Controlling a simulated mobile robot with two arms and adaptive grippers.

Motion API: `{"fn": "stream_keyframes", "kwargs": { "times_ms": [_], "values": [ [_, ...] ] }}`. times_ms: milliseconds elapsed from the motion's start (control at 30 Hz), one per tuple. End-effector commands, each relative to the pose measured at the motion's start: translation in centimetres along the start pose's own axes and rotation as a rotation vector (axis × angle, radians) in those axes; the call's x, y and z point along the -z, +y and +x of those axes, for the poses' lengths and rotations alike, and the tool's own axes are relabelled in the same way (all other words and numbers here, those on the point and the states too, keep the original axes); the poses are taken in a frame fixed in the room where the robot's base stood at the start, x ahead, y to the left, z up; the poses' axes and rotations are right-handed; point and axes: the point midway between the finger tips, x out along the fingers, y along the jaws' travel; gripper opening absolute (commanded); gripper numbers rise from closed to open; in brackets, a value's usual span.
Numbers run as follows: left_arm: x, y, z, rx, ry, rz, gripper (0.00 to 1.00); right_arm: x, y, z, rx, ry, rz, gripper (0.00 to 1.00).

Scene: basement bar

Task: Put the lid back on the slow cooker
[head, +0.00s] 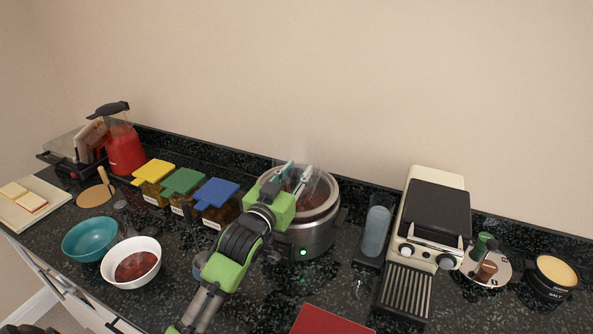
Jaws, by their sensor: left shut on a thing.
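The slow cooker (316,238) is a round grey pot with a lit green light on its front, standing at mid counter. Dark red food shows inside its rim. My left gripper (297,173) reaches over the cooker's opening from the front left and is shut on the clear lid (320,189). The see-through lid shows only faintly over the opening, and its handle is hidden by the fingers. I cannot tell whether the lid touches the rim or is held just above it. My right gripper is not in view.
Blue (217,193), green (184,182) and yellow (154,171) lidded containers stand left of the cooker. A white bowl (149,250) and teal bowl (90,239) sit in front left. A grey-blue tumbler (375,231) and a cream grill appliance (437,180) stand close on the right.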

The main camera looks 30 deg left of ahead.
Motion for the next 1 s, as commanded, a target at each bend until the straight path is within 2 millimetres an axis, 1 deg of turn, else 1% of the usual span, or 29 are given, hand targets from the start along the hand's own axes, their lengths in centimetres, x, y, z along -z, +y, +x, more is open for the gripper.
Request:
{"fn": "stream_keyframes", "kwargs": {
  "times_ms": [167,533,667,700,733,1000],
  "values": [
    [0.1,0.0,0.0,0.000,0.004,0.000,0.00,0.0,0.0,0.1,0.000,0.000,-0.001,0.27],
    [-1.0,0.0,0.0,0.000,0.003,0.000,0.00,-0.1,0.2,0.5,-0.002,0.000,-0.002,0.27],
    [-1.0,0.0,0.0,0.000,0.004,0.000,0.00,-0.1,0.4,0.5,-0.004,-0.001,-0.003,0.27],
    [-1.2,0.0,0.0,0.000,-0.001,0.000,0.38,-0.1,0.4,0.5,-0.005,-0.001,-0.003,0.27],
    [-1.2,0.0,0.0,0.000,-0.001,0.000,0.44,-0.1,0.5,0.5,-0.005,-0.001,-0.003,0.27],
    [-1.2,0.0,0.0,0.000,-0.001,0.000,0.44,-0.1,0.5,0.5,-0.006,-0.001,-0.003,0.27]
  ]
}}
